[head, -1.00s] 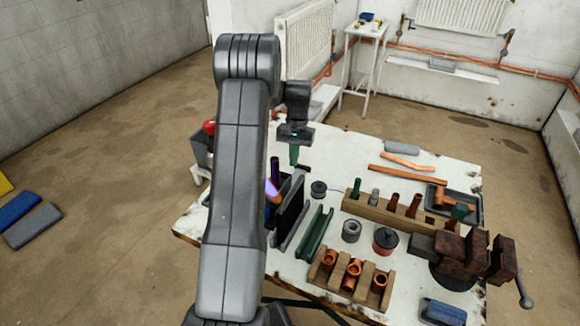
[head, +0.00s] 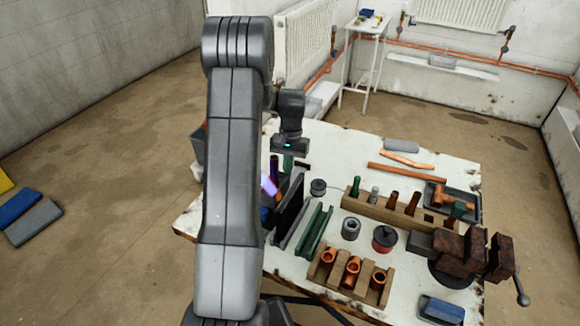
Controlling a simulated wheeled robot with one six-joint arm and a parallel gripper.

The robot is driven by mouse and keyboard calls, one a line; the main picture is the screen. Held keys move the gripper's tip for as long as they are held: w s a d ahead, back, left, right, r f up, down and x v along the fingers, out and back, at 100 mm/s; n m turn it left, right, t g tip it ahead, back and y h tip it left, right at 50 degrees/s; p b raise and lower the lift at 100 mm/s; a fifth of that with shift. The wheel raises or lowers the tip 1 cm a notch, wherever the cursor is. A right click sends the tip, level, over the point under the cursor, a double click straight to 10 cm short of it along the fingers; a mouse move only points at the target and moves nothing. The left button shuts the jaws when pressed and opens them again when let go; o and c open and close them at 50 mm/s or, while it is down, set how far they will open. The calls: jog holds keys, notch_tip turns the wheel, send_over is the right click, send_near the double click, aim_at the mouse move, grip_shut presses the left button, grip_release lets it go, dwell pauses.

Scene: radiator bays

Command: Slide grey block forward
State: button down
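A grey block (head: 402,146) lies flat near the far edge of the white-topped workbench (head: 345,143). Two other grey pieces show: one (head: 34,223) on the floor at the left, and one (head: 441,61) on the ledge under the far radiator. My gripper (head: 289,158) points down over the left part of the bench, left of the grey block and apart from it. A green piece (head: 288,163) shows directly under the gripper; I cannot tell whether it is held. The fingers are too small and dark to read.
Copper pipes (head: 405,173) lie just in front of the bench's grey block. A wooden rack (head: 382,212) with upright tools, a green channel (head: 313,232), a dark upright panel (head: 289,210) and a vise (head: 462,250) crowd the bench. The far left bench top is clearer.

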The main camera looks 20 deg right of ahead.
jog(key=shift+s+a, duration=1.15)
jog(key=shift+a, duration=0.15)
jog(key=shift+f, duration=0.1)
jog(key=b+v, duration=0.1)
jog(key=v, duration=1.3)
jog(key=x, duration=1.3)
